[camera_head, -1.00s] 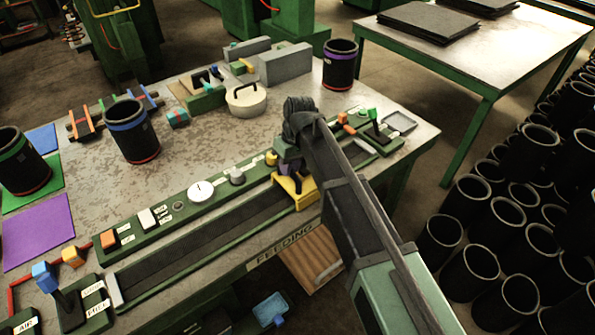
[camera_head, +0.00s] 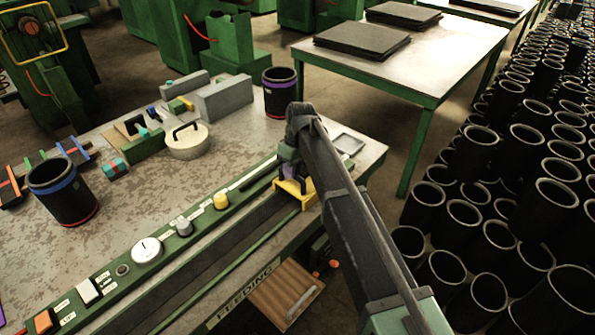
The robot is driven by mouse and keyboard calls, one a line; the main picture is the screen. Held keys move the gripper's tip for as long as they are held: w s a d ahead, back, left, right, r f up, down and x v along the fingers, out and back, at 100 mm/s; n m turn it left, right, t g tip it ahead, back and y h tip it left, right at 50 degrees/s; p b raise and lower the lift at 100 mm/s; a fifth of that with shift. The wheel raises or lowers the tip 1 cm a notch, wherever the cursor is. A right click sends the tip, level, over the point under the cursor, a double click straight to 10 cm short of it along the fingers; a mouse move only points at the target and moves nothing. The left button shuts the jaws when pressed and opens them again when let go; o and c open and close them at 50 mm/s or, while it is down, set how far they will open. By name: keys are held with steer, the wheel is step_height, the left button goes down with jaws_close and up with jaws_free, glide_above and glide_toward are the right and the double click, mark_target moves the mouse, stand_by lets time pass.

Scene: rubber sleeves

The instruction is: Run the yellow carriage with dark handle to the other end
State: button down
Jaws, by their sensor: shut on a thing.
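The yellow carriage (camera_head: 296,191) sits in the long green-edged track (camera_head: 215,262) along the table's front edge, near the right part of the track that shows. My gripper (camera_head: 288,168) is over the carriage, reached down from the right, and is shut on its handle. The dark handle itself is mostly hidden by the gripper and arm. The track's right end is hidden behind my arm.
Behind the track runs a green panel with a yellow knob (camera_head: 221,200), a white dial (camera_head: 146,250) and switches. A lidded pot (camera_head: 187,145), grey blocks (camera_head: 224,98) and black sleeves (camera_head: 281,92) stand farther back. A shallow tray (camera_head: 348,143) lies at the right corner.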

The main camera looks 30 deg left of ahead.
steer(key=shift+w, duration=0.25)
steer(key=c, duration=1.1)
jaws_free()
steer(key=shift+w, duration=0.1)
steer(key=shift+o, duration=0.2)
step_height(320, 180, up, 11)
steer(key=w+p, duration=0.2)
steer(key=p, duration=0.8)
steer(key=shift+d+f+p, duration=0.2)
steer(key=shift+p, duration=0.1)
